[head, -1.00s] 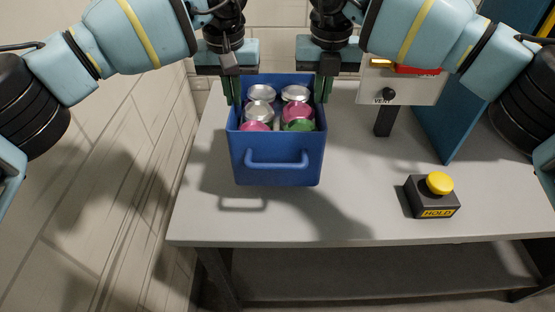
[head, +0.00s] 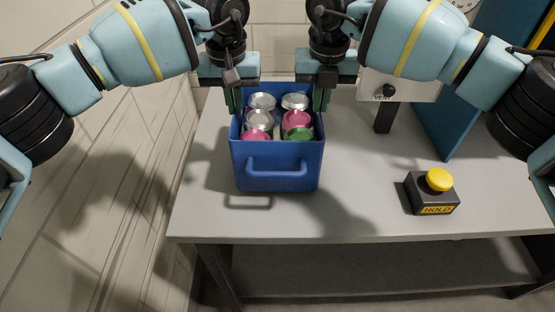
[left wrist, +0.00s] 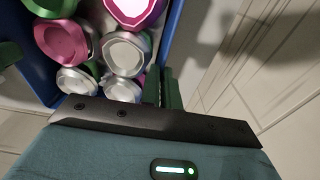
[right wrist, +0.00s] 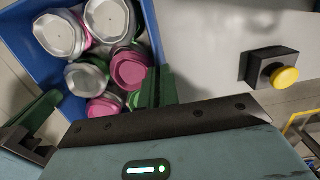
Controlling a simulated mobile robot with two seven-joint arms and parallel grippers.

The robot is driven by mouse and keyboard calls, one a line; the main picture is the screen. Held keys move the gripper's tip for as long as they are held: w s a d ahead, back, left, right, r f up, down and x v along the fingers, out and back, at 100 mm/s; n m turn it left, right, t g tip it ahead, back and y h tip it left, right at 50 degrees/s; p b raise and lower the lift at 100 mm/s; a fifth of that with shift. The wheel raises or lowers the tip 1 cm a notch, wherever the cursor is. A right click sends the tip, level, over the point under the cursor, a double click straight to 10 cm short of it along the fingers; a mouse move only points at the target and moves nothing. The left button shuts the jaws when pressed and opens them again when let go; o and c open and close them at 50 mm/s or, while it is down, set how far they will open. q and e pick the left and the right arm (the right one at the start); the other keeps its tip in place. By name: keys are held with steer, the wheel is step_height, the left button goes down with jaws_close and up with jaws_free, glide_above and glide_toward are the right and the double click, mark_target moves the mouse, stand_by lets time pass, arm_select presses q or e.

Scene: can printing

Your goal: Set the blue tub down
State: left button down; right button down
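The blue tub (head: 277,165) is upright over the left part of the table, with a handle on its front. It holds several cans (head: 262,101) with silver, pink and green parts. My left gripper (head: 234,100) is shut on the tub's left wall. My right gripper (head: 321,100) is shut on its right wall. The tub's wall also shows in the left wrist view (left wrist: 170,28) and the right wrist view (right wrist: 150,22). A shadow lies just below the tub's front; I cannot tell whether its base touches the table.
The grey table (head: 360,190) is clear around the tub. A yellow button on a black HOLD box (head: 432,192) stands to the right. A grey panel with a VENT knob (head: 390,90) and a blue upright board (head: 450,100) stand behind. A tiled wall (head: 110,190) is at left.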

arm_select(q)
steer(key=shift+a+f, duration=0.2)
steer(key=shift+f, duration=0.25)
arm_select(e)
steer(key=shift+d+f, duration=0.15)
steer(key=shift+f, duration=0.25)
arm_select(q)
steer(key=c, duration=2.1)
jaws_free()
steer(key=shift+f, duration=0.2)
arm_select(e)
steer(key=c, duration=2.1)
jaws_free()
steer(key=shift+f, duration=0.2)
arm_select(q)
steer(key=o, duration=0.5)
steer(key=shift+c, duration=0.2)
arm_select(e)
steer(key=o, duration=0.5)
steer(key=shift+c, duration=0.2)
arm_select(q)
steer(key=shift+d+r, duration=0.1)
steer(key=shift+d, duration=0.05)
step_height(320, 180, up, 12)
steer(key=shift+s, duration=0.4)
arm_select(e)
steer(key=shift+r, duration=0.1)
step_height(320, 180, up, 12)
steer(key=shift+s, duration=0.45)
